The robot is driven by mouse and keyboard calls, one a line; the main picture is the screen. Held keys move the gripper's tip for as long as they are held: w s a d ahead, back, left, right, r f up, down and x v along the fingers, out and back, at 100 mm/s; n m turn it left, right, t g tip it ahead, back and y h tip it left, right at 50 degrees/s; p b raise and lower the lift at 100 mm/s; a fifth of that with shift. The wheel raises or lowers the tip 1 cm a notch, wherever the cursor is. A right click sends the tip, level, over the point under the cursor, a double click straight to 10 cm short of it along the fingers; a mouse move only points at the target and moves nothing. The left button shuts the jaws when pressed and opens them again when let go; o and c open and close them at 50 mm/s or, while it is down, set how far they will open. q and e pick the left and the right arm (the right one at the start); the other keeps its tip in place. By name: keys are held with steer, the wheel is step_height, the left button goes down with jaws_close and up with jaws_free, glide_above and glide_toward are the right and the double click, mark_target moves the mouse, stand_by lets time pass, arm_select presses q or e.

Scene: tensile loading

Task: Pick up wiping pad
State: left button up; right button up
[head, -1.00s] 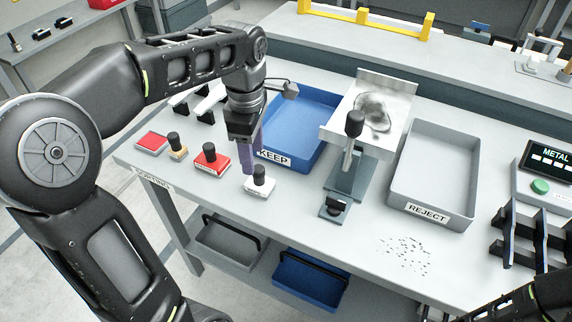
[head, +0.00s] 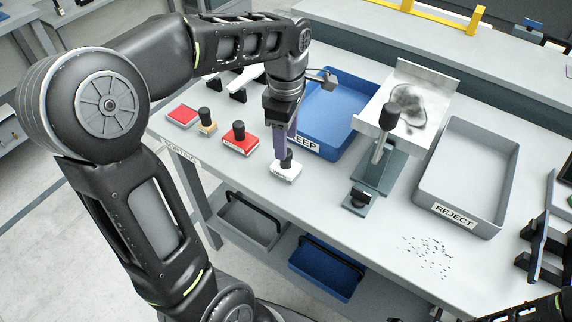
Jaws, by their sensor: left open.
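A white block with a black knob (head: 286,171) stands upright on the table, in front of the blue KEEP tray; it looks like the wiping pad, though its small label is too blurred to read. My left gripper (head: 287,149) points down right over it, its purple fingers open at the knob. The fingers overlap the knob's top in the picture, and I cannot tell whether they touch it. The knob is partly hidden. My right gripper is not in view; only a dark piece of my right arm shows at the bottom right corner.
Left of the pad stand a red block with a black knob (head: 239,139), a tan knobbed stamp (head: 207,121) and a red pad (head: 181,117). Behind is the blue KEEP tray (head: 345,112). Right are a metal stand (head: 372,170), the grey REJECT tray (head: 458,207) and scattered dark bits (head: 428,245).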

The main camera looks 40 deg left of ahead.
mark_target(286, 162)
arm_select(q)
steer(key=shift+f, duration=0.1)
step_height(286, 162, down, 5)
steer(key=shift+p, duration=0.4)
steer(key=shift+c, duration=0.4)
jaws_close()
stand_by(0.4)
